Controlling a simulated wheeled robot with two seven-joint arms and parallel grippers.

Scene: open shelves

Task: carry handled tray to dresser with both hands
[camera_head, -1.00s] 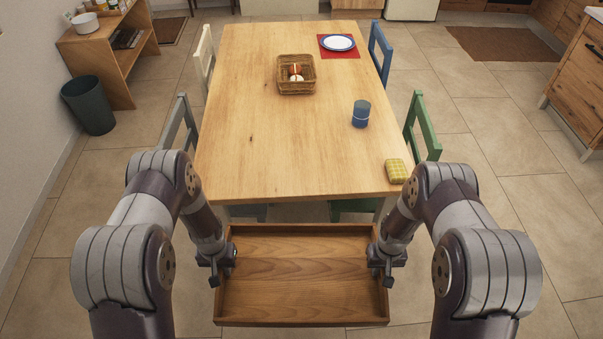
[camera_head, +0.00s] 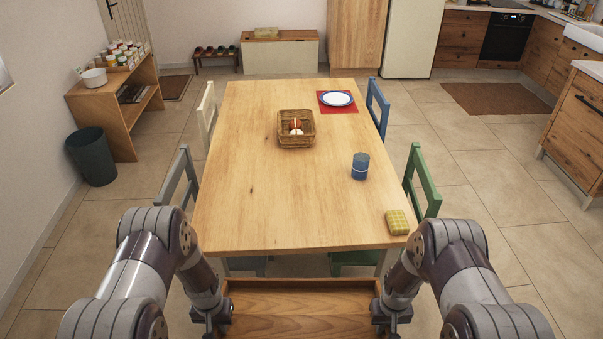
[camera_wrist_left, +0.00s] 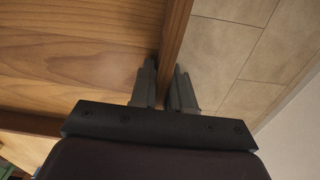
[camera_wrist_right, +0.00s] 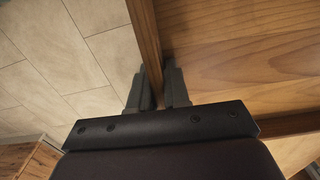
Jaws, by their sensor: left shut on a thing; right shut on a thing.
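The handled tray (camera_head: 300,312) is a shallow brown wooden tray, in front of me at the bottom of the head view, just before the table's near edge. Its near part is cut off by the frame. My left gripper (camera_head: 212,316) is shut on the tray's left wall, which shows between its fingers in the left wrist view (camera_wrist_left: 172,45). My right gripper (camera_head: 391,314) is shut on the right wall, seen in the right wrist view (camera_wrist_right: 147,45). The tray looks empty where visible. A low cream chest with a wooden top (camera_head: 281,55), possibly the dresser, stands against the back wall.
A wooden table (camera_head: 250,215) fills the middle, holding a basket (camera_head: 283,138), blue cup (camera_head: 360,166), plate (camera_head: 337,99) and yellow sponge-like item (camera_head: 397,222). Chairs, including a green one (camera_head: 423,180), flank it. A bin (camera_head: 92,158) and shelf (camera_head: 115,95) stand left. Floor is open right.

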